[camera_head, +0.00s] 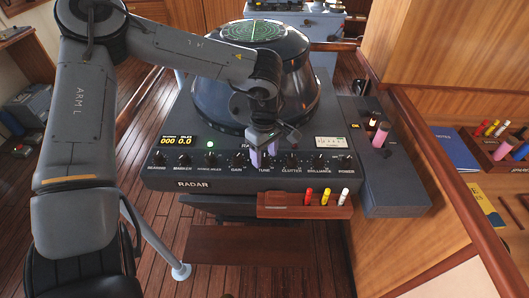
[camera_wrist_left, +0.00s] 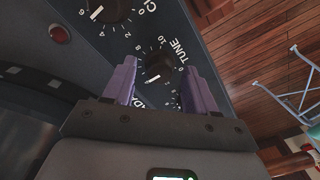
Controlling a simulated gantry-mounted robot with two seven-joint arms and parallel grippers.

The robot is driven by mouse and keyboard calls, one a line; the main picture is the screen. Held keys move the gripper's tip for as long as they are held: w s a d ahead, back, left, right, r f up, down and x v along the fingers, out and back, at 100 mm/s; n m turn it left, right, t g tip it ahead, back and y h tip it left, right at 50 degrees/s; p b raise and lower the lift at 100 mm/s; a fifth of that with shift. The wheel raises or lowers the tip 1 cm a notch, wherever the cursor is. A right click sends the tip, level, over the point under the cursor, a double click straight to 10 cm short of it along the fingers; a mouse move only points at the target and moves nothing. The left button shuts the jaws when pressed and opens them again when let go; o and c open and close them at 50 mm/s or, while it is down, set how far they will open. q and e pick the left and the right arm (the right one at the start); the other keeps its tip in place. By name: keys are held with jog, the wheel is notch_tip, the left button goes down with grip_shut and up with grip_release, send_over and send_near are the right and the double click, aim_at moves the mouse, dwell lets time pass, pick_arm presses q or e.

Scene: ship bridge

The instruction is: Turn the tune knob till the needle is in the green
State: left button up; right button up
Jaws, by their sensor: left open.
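The radar console (camera_head: 205,172) has a row of black knobs along its sloped front panel. My left gripper (camera_head: 264,159) is open, its purple fingers pointing down at the panel over the TUNE label. In the left wrist view the tune knob (camera_wrist_left: 158,70), black with a pale pointer line, lies between the spread fingertips of my left gripper (camera_wrist_left: 160,68). Whether the fingers touch it cannot be told. In the head view the fingers mostly hide that knob. A pale meter (camera_head: 330,142) sits right of the gripper; its needle is too small to read. My right gripper is not in view.
The clutter knob (camera_head: 292,160) is close on the right and the gain knob (camera_head: 237,160) on the left. The round radar scope (camera_head: 254,75) rises behind. A wooden holder with coloured pens (camera_head: 285,206) hangs below the panel. A side box (camera_head: 390,175) stands at right.

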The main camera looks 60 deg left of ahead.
pick_arm(q)
jog(key=shift+f, duration=0.25)
jog(key=c, duration=1.1)
jog(key=shift+o, duration=0.2)
